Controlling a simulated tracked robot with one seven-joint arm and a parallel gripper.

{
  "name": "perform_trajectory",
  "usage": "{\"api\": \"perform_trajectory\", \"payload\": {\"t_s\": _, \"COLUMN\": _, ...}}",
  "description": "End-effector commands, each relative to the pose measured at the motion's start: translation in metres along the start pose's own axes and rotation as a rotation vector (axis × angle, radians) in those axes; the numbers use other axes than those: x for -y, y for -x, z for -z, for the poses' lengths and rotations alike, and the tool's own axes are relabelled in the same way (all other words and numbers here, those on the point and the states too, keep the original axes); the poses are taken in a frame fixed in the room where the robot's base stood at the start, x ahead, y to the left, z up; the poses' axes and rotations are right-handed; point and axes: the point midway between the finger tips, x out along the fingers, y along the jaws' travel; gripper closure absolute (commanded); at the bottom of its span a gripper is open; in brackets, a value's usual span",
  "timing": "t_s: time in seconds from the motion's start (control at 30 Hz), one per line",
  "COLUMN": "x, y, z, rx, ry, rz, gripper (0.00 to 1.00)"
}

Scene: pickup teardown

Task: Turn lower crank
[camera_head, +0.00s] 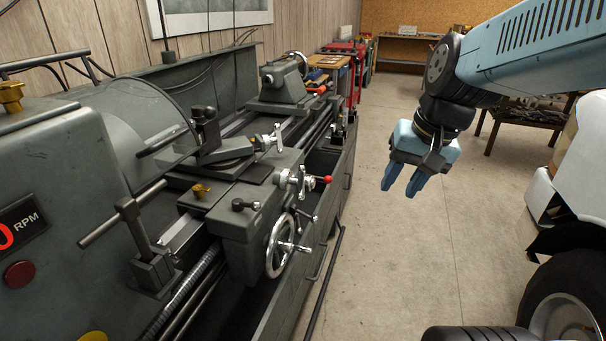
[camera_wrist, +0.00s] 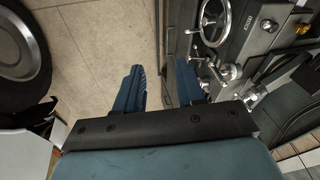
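The lathe carriage carries a large silver handwheel (camera_head: 280,245) low on its front, with a handle sticking out from it. Smaller silver cranks (camera_head: 300,180) sit above it, beside a red-knobbed lever (camera_head: 327,180). Which of these the task calls the lower crank is not marked; the large handwheel is the lowest. It shows at the top of the wrist view (camera_wrist: 214,22), right of my fingers. My gripper (camera_head: 401,189) hangs in the aisle to the right of the lathe, apart from the controls. Its blue fingers (camera_wrist: 159,68) are spread with nothing between them.
The grey lathe bed (camera_head: 260,150) fills the left side. A truck tire (camera_head: 565,290) and white body panel stand at the right. The concrete aisle (camera_head: 410,260) between them is clear. Another tire lies at the bottom edge. A workbench and red cabinets stand farther back.

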Motion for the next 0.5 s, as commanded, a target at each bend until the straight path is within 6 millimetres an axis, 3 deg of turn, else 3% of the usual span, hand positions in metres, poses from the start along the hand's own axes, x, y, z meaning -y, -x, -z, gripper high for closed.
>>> {"api": "perform_trajectory", "payload": {"t_s": 0.5, "x": 0.04, "y": -0.08, "z": 0.035, "rx": 0.374, "ry": -0.412, "rz": 0.225, "gripper": 0.62}}
